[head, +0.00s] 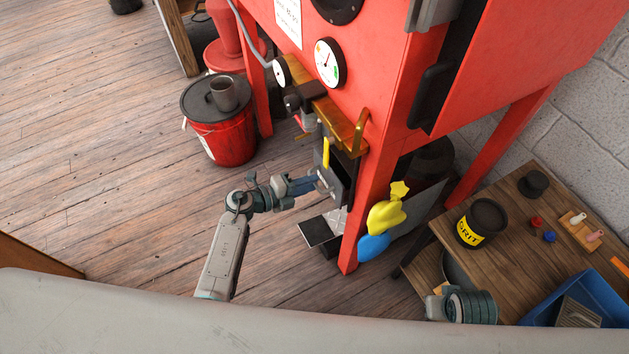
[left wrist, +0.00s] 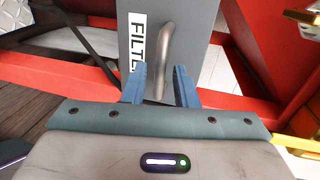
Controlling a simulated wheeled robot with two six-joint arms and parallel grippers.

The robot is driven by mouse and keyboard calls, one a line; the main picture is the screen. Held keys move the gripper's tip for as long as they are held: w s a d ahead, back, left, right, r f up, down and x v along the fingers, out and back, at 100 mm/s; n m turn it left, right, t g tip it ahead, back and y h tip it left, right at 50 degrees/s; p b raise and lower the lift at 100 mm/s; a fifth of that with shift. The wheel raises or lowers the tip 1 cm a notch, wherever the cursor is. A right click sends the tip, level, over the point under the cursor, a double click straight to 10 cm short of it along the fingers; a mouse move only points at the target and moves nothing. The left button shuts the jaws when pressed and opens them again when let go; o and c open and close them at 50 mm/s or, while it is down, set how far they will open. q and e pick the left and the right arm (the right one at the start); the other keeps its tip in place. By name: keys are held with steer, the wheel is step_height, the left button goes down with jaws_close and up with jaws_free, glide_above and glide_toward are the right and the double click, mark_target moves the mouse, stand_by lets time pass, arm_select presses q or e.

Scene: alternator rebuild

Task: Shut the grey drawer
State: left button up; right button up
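The grey drawer (head: 342,180) stands out from the lower front of the red cabinet in the head view. In the left wrist view its grey front (left wrist: 198,25) fills the upper middle, with a partly covered label beginning "FILTE" and a curved metal handle (left wrist: 166,50). My left gripper (head: 312,184) is at the drawer front. In the left wrist view its two blue fingers (left wrist: 160,88) are apart, one on each side of the handle's lower end, with visible gaps. Part of my right arm shows at the lower right of the head view; its fingers do not.
The red cabinet (head: 383,140) rises behind the drawer. A red bucket (head: 228,143) stands on the floor to the left. A wooden table (head: 510,237) with a grit tin (head: 482,222) is at the right. The floor at left is clear.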

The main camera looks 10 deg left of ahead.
arm_select(q)
steer(key=shift+x, duration=1.2)
arm_select(e)
steer(key=shift+r, duration=0.3)
arm_select(q)
jaws_close()
